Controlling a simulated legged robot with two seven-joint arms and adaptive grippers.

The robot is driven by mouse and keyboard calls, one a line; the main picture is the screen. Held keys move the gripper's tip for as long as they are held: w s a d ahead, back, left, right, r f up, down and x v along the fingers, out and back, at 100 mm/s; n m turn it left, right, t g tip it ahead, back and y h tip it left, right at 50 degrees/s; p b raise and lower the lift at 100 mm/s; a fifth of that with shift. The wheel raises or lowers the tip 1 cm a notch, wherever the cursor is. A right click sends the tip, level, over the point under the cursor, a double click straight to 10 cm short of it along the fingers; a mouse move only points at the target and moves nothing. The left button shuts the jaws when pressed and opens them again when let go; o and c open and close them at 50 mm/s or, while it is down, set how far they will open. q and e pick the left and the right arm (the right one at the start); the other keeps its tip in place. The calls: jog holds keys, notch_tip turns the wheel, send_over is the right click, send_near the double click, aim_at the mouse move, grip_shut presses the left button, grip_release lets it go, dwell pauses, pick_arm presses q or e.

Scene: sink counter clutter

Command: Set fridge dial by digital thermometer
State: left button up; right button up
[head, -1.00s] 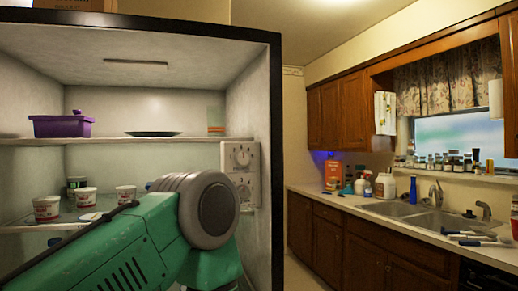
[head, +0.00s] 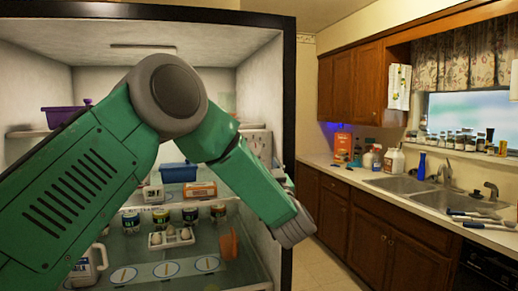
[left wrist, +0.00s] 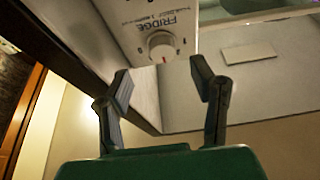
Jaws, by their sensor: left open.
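The fridge dial (left wrist: 161,47) is a round white knob on a pale control panel marked FRIDGE (left wrist: 130,20). It shows in the left wrist view, just beyond my fingertips. My left gripper (left wrist: 160,80) is open and empty, with its two dark fingers spread below the dial and apart from it. In the head view my green left arm crosses the fridge front. It hides most of the control panel (head: 256,142), the dial and probably my left gripper. I cannot make out a digital thermometer or its reading. My right gripper is not in view.
The open fridge holds a purple container (head: 60,117), a blue tub (head: 178,173), an orange box (head: 199,190), an egg carton (head: 171,238) and a milk jug (head: 88,265). The fridge's right wall edge (head: 288,120) stands close to my arm. A sink counter (head: 400,195) is at right.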

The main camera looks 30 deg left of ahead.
aim_at(258, 151)
pick_arm(q)
jog(key=p+x, duration=0.1)
jog(key=x, duration=0.5)
jog(key=shift+a, duration=0.15)
jog(key=shift+w+d+r, duration=0.1)
jog(key=shift+d, duration=0.25)
jog(key=shift+c, duration=0.3)
jog(key=c, duration=0.7)
jog(key=shift+a, duration=0.25)
jog(key=c, duration=0.4)
jog(key=shift+a, duration=0.1)
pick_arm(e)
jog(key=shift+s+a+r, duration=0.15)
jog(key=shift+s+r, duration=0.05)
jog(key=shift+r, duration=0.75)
